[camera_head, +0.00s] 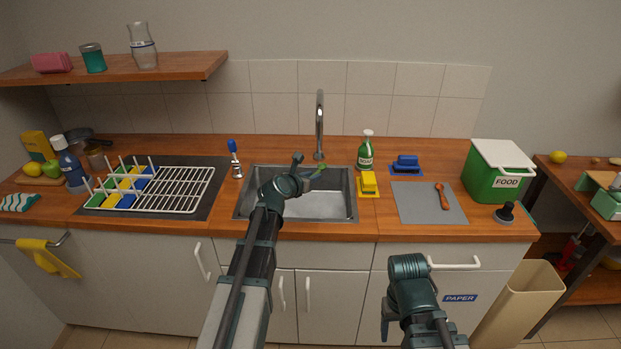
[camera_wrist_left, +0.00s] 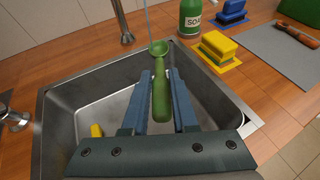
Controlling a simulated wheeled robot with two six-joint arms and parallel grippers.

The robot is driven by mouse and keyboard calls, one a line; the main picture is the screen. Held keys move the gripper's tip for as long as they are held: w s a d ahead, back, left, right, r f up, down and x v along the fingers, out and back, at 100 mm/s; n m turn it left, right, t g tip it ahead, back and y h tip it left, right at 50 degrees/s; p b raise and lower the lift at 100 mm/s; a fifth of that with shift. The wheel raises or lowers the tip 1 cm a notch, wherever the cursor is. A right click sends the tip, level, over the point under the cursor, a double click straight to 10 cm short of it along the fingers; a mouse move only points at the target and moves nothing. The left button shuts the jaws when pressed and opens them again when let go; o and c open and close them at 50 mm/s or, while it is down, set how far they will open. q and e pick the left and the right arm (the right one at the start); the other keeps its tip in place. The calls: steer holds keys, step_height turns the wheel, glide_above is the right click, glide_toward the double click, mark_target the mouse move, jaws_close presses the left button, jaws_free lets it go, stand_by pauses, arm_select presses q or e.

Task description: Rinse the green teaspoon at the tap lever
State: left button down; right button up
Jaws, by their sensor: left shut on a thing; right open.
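My left gripper (camera_head: 306,178) is over the sink (camera_head: 347,213). It is shut on the handle of the green teaspoon (camera_wrist_left: 160,92), whose bowl points away, toward the tap side. The spoon shows small in the head view (camera_head: 319,170). The curved metal tap (camera_head: 319,125) stands behind the sink. A thin pale blue line, like a water stream (camera_wrist_left: 147,20), comes down to near the spoon's bowl in the left wrist view. A blue-handled lever on a metal base (camera_head: 235,158) stands left of the sink. My right gripper (camera_head: 388,325) is open in front of the cabinets.
A yellow sponge (camera_head: 368,184), green soap bottle (camera_head: 366,151) and blue brush or sponge (camera_head: 406,164) stand right of the sink. A white dish rack (camera_head: 185,190) is on the left. A small yellow thing (camera_wrist_left: 97,130) lies in the sink. A grey mat (camera_head: 415,208) holds an orange-brown utensil.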

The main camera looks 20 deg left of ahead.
arm_select(q)
steer(key=shift+s+a, duration=0.1)
steer(key=shift+a, duration=0.1)
steer(key=shift+s+a, duration=0.25)
steer(key=shift+a, duration=0.1)
stand_by(0.4)
steer(key=s+d, duration=0.4)
steer(key=s, duration=0.2)
steer(key=shift+s+d, duration=0.2)
steer(key=shift+s, duration=0.15)
stand_by(0.4)
steer(key=shift+r, duration=0.1)
stand_by(1.2)
steer(key=s+d+r+p, duration=0.2)
steer(key=s+r+p, duration=0.1)
steer(key=s+p, duration=0.1)
steer(key=shift+d+r, duration=0.35)
steer(key=shift+r, duration=0.05)
steer(key=shift+s, duration=0.1)
